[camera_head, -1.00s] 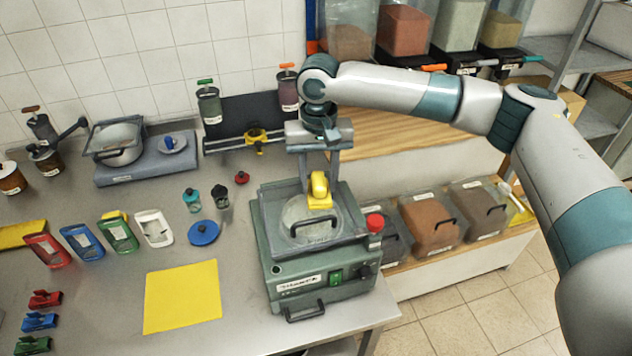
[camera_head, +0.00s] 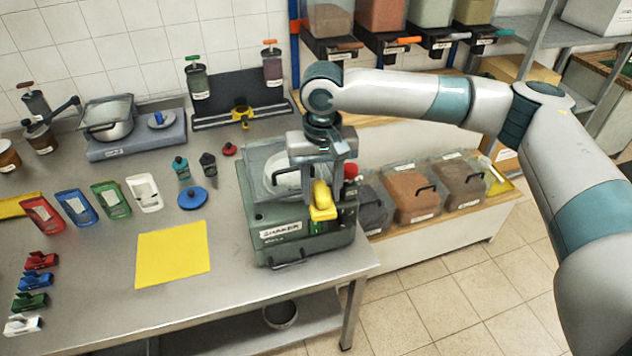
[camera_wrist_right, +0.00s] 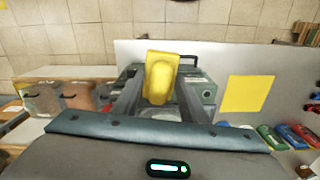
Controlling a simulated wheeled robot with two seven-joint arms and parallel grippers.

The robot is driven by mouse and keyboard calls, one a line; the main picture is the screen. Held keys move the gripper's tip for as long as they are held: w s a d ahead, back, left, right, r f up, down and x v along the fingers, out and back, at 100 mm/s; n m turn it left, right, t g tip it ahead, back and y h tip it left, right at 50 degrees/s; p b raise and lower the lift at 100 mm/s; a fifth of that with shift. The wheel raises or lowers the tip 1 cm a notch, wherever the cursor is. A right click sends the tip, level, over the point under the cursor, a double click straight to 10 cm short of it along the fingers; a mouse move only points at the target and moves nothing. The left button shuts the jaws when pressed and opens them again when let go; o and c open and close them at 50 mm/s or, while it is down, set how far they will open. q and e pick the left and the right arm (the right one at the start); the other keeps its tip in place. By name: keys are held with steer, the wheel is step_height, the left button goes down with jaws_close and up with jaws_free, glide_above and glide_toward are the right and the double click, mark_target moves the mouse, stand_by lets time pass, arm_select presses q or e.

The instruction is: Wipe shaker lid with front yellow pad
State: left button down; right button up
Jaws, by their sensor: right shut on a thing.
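The shaker (camera_head: 298,230) is a grey-green machine at the table's front right corner, its clear framed lid (camera_head: 256,166) on top, partly hidden by my right arm. My right gripper (camera_head: 320,180) points down at the machine's front right and is shut on a yellow pad (camera_head: 321,203) with a rounded grip. In the head view the pad overlaps the shaker's front; I cannot tell whether it touches. The right wrist view shows the pad (camera_wrist_right: 160,78) between the fingers, with part of the shaker (camera_wrist_right: 205,88) behind. My left gripper is not in view.
A yellow mat (camera_head: 172,253) lies left of the shaker. Bins of powder (camera_head: 411,194) sit on a low shelf at the right. A red knob (camera_head: 350,171) is beside the lid.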

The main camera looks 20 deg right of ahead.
steer(key=s+d+f+n+b, duration=0.1)
steer(key=s+d+f+b, duration=0.2)
steer(key=s+f+b, duration=0.7)
steer(key=s+f, duration=0.1)
steer(key=s, duration=0.1)
steer(key=shift+s+d+f, duration=0.2)
steer(key=shift+s+f, duration=0.15)
steer(key=shift+w+a, duration=0.1)
